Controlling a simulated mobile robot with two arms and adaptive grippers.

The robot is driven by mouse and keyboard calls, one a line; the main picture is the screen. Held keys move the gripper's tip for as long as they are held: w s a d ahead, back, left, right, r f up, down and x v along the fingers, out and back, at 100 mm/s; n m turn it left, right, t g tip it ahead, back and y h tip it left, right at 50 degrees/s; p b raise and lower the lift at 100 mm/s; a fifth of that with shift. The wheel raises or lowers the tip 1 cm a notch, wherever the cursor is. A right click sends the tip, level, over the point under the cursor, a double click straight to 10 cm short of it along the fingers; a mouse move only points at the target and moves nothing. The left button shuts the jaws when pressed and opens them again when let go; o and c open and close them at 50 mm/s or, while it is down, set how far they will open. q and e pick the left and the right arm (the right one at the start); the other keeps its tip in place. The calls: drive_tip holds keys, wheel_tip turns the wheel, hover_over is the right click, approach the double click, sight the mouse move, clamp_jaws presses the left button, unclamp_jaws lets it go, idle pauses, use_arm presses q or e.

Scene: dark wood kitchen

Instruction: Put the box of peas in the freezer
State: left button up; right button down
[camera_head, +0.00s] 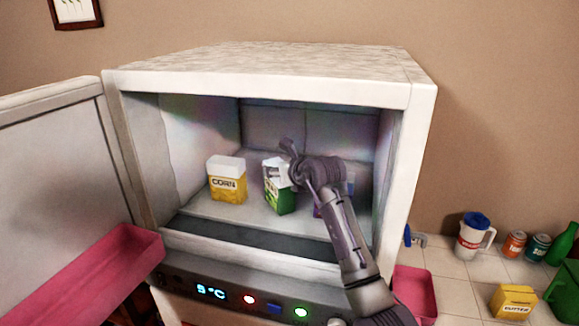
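The freezer (420,110) stands open in the middle, its door (45,190) swung out to the left. A green and white box (280,200), likely the peas, is inside near the middle of the freezer floor and looks slightly tilted. Its label is not readable. My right arm reaches in from the lower right, and its gripper (291,162) is at the upper right of this box, overlapping it. Whether the fingers grip the box or stand apart from it cannot be told. My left gripper is not in view.
A yellow and white corn box (227,182) stands left of the green box. A counter at right holds a jug (473,240), cans and a butter box (513,301).

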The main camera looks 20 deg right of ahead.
drive_tip(key=shift+w+d+f, duration=0.1)
drive_tip(key=shift+d+f, duration=0.05)
drive_tip(key=shift+d, duration=0.45)
drive_tip(key=c, duration=0.8)
unclamp_jaws()
drive_tip(key=shift+a, duration=0.4)
drive_tip(key=shift+c, duration=0.2)
drive_tip(key=o, duration=0.4)
drive_tip(key=shift+s+a+r, duration=0.2)
drive_tip(key=shift+s+a, duration=0.05)
drive_tip(key=shift+a, duration=0.5)
drive_tip(key=shift+d, duration=0.2)
drive_tip(key=shift+d+f, duration=0.1)
drive_tip(key=shift+d, duration=0.15)
drive_tip(key=shift+v, duration=1)
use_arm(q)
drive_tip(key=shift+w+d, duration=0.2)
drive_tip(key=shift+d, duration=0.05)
use_arm(e)
drive_tip(key=v, duration=1)
